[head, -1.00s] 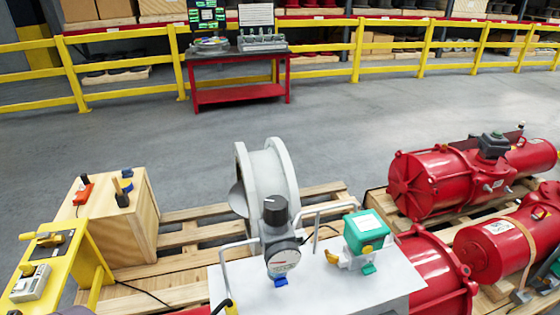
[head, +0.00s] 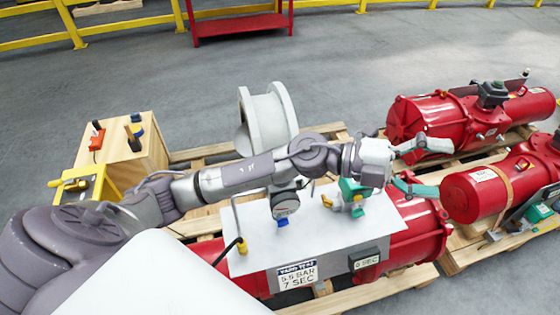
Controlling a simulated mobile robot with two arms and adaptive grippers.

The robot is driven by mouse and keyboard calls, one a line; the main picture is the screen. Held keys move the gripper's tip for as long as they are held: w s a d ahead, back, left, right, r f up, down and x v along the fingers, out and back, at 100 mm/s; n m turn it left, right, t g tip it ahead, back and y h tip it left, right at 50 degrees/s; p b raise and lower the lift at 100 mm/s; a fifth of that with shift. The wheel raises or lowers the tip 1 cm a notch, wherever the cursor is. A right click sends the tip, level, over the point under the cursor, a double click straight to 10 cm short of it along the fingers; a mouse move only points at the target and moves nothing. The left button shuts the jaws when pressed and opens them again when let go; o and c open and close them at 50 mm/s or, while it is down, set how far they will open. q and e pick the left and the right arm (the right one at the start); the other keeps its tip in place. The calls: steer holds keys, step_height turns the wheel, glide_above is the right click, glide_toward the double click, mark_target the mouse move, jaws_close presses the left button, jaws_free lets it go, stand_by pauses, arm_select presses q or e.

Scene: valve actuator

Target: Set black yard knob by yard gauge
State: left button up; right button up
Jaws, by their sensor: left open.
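The round yard gauge (head: 285,204) sits on the white panel (head: 312,243) on top of the nearest red cylinder (head: 412,250). The black knob above the gauge is hidden behind my left arm. My left gripper (head: 440,168) is to the right of the gauge, beyond the green-topped unit, with its two fingers spread and nothing between them. It is above the gap between the red cylinders. A sign on the panel front (head: 297,274) reads "5.5 BAR 7 SEC". My right gripper is not in view.
A green-topped unit (head: 352,187) stands on the panel, close to my left wrist. A white flanged wheel (head: 268,120) stands behind. A wooden box (head: 150,150) with small handles and a yellow stand (head: 90,185) are at left. More red cylinders (head: 428,120) lie at right.

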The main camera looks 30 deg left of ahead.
arm_select(q)
steer(key=w+a+f+m+g+y, duration=0.3)
steer(key=a+f+m+g+y, duration=0.15)
steer(key=a+f+y, duration=0.75)
steer(key=w+a+r+n+g+y, duration=0.15)
steer(key=a+n+y, duration=0.4)
steer(key=a, duration=1.55)
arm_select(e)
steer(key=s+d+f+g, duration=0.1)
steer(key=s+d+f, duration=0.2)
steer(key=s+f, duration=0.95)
arm_select(q)
steer(key=f+m+p, duration=0.1)
steer(key=f+p, duration=0.1)
steer(key=f, duration=0.3)
steer(key=f+m+y+p, duration=0.1)
steer(key=f+p, duration=0.1)
steer(key=f, duration=0.4)
steer(key=shift+s+y+p, duration=0.2)
steer(key=shift+y+p, duration=0.05)
steer(key=shift+p, duration=0.1)
steer(key=shift+a+f, duration=0.1)
steer(key=shift+f, duration=0.45)
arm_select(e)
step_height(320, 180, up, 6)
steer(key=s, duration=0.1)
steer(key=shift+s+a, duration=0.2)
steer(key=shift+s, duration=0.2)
